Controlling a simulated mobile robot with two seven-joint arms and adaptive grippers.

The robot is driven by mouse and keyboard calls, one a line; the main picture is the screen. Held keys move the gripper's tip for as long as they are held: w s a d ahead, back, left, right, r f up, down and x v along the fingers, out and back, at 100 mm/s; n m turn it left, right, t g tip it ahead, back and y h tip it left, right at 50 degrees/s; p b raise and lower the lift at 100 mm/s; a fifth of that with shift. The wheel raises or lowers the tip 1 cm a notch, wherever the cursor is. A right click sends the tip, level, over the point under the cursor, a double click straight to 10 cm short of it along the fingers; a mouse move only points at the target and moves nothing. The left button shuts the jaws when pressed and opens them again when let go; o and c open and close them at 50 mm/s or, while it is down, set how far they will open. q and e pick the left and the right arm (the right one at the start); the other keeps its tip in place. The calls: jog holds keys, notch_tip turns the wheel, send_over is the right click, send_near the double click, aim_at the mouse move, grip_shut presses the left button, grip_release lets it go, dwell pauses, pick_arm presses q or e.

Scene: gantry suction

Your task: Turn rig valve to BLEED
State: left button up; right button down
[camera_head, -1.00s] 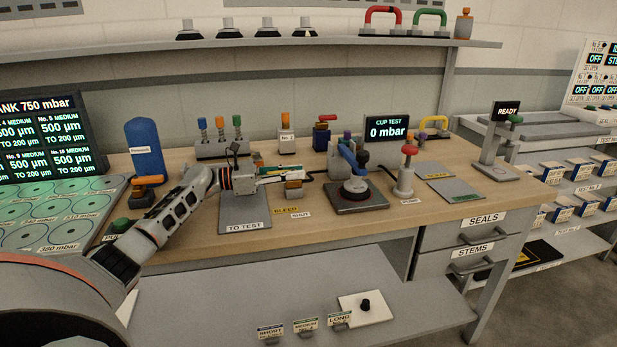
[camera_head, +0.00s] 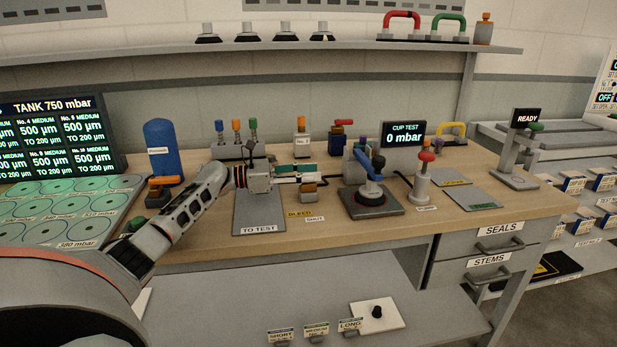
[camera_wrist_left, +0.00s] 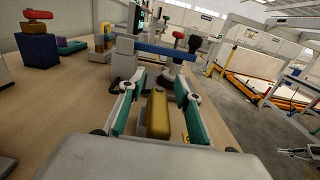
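The rig valve's orange-yellow handle (camera_head: 308,185) stands on the bench behind the BLEED label (camera_head: 299,213) and the SHUT label (camera_head: 315,219). In the left wrist view the handle (camera_wrist_left: 158,115) sits between the green-padded fingers of my left gripper (camera_wrist_left: 157,108). A gap shows on each side of it, so the fingers are open around it and not clamped. In the head view my left gripper (camera_head: 297,174) is at the handle and partly covers it. A small gripper-like shape (camera_wrist_left: 298,152) at the right edge of the wrist view may be my right gripper; its fingers are unclear.
Right of the valve stands the cup test rig with a blue lever (camera_head: 369,166) on a dark base plate (camera_head: 372,206). A red-topped post (camera_head: 424,180) is beyond it. The TO TEST plate (camera_head: 259,212) lies under my left wrist. The cup test display (camera_head: 403,133) reads 0 mbar.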

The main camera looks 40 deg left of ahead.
pick_arm(q)
notch_tip(320, 180, up, 9)
jog(key=shift+f, duration=0.1)
jog(key=shift+d+f, duration=0.1)
dwell(0.6)
